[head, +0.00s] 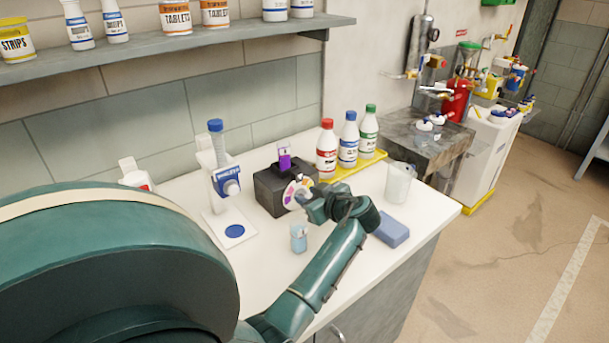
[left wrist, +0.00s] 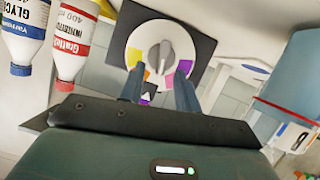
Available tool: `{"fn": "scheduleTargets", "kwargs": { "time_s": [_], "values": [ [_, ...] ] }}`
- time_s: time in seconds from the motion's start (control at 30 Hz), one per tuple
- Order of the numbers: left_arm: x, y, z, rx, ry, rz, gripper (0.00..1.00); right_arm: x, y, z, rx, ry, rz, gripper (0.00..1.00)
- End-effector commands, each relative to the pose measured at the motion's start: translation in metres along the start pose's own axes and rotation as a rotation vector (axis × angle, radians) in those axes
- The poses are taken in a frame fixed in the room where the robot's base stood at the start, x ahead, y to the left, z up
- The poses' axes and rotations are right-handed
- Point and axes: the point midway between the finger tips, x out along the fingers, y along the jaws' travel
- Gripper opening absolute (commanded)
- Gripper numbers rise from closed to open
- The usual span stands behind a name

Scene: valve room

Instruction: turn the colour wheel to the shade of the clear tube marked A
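The colour wheel (head: 297,192) is a pale disc with coloured patches on the front of a black box (head: 267,196). In the left wrist view, which looks upside down, the wheel (left wrist: 134,45) shows orange, yellow, pink and purple patches around a grey knob (left wrist: 160,56). A tube with purple liquid (head: 285,160) stands in the top of the box; I cannot read a letter A on it. My left gripper (head: 306,198) is in front of the wheel. Its fingers (left wrist: 160,92) are apart, pointing at the knob, with nothing held. My right gripper is in neither view.
Red-, blue- and green-capped bottles (head: 327,149) stand on a yellow tray right of the box. A small beaker (head: 299,238), a blue block (head: 392,230) and a clear jug (head: 398,182) stand near my arm.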

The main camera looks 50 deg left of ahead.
Motion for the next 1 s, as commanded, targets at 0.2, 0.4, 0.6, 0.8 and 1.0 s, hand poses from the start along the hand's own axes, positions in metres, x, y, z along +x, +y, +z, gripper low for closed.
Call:
{"fn": "scheduleTargets", "kwargs": {
  "time_s": [0.2,0.4,0.6,0.8,1.0],
  "values": [
    [-0.0018,-0.0014,0.0032,0.000,-0.001,-0.001,0.33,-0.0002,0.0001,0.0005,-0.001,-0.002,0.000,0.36],
    [-0.0020,-0.0015,0.0036,0.000,-0.001,-0.001,0.33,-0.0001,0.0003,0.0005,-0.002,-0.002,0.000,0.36],
    [-0.0020,-0.0014,0.0034,0.000,0.000,-0.001,0.25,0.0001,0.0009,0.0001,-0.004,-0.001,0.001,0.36],
    [-0.0020,-0.0013,0.0033,0.000,0.000,-0.001,0.09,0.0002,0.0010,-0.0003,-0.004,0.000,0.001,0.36],
    [-0.0019,-0.0013,0.0032,0.000,0.000,-0.001,0.00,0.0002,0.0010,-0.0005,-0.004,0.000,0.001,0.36]
  ]
}}
